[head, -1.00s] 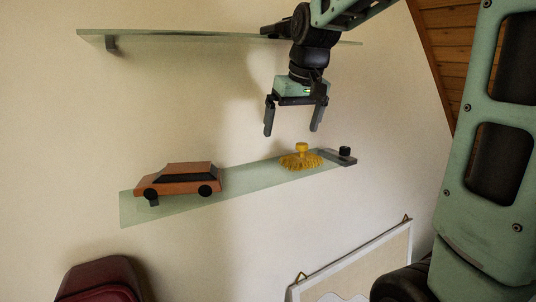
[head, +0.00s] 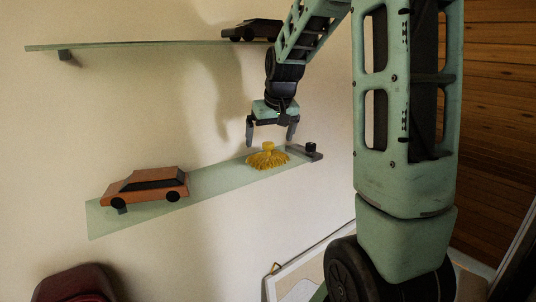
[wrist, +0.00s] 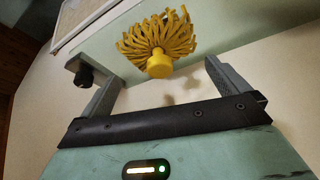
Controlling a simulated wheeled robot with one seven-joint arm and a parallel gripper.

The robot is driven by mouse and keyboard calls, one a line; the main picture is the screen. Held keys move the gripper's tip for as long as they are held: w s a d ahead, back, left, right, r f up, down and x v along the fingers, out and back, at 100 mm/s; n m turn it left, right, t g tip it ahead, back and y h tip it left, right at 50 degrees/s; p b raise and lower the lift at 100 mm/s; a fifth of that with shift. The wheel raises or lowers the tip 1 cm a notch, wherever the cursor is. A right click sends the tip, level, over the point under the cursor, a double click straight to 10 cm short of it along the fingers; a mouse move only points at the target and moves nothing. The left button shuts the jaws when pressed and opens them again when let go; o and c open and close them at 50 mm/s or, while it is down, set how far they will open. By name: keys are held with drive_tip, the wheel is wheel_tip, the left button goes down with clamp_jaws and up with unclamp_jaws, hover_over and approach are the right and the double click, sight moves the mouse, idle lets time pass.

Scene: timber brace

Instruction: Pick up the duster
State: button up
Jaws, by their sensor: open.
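The yellow duster (head: 267,158), with a round knob on top and a fringe of strands below, stands on the right part of the lower glass shelf (head: 215,187). My gripper (head: 269,142) is open and empty just above it, fingers pointing down on either side of the knob in the head view. In the wrist view the duster (wrist: 158,42) lies beyond the fingertips (wrist: 158,72), its knob facing the camera between them. I see no contact between fingers and duster.
An orange toy car (head: 146,187) sits on the lower shelf's left part. A black knob on a grey bracket (head: 311,149) is close right of the duster. An upper glass shelf (head: 150,44) holds a dark toy car (head: 250,30). A framed board (head: 300,278) is below.

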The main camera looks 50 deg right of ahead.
sight(268, 143)
drive_tip(key=shift+w+p+x, duration=0.2)
drive_tip(key=shift+p+x, duration=1.2)
drive_tip(key=shift+x, duration=1.35)
drive_tip(key=c, duration=0.8)
